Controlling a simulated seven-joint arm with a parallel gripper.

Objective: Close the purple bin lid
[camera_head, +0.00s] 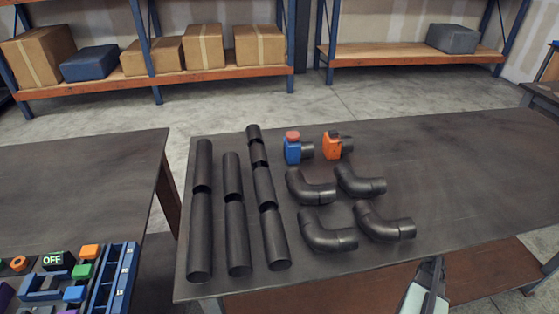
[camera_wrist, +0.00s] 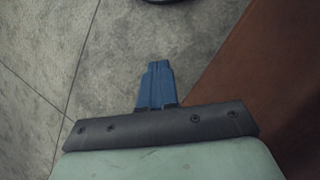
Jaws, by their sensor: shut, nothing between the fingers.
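A small purple piece (camera_head: 6,296) shows at the lower left edge of the head view, cut off by the frame. My gripper (camera_head: 436,263) is at the lower right of the head view, at the front edge of the pipe table, far to the right of the purple piece. In the wrist view its blue fingers (camera_wrist: 156,72) are together, with nothing between them, above the grey floor.
The dark table (camera_head: 470,150) holds several black pipes (camera_head: 235,205), elbows (camera_head: 325,235), a blue valve (camera_head: 293,150) and an orange valve (camera_head: 333,146). Its right side is clear. A gap separates the tables.

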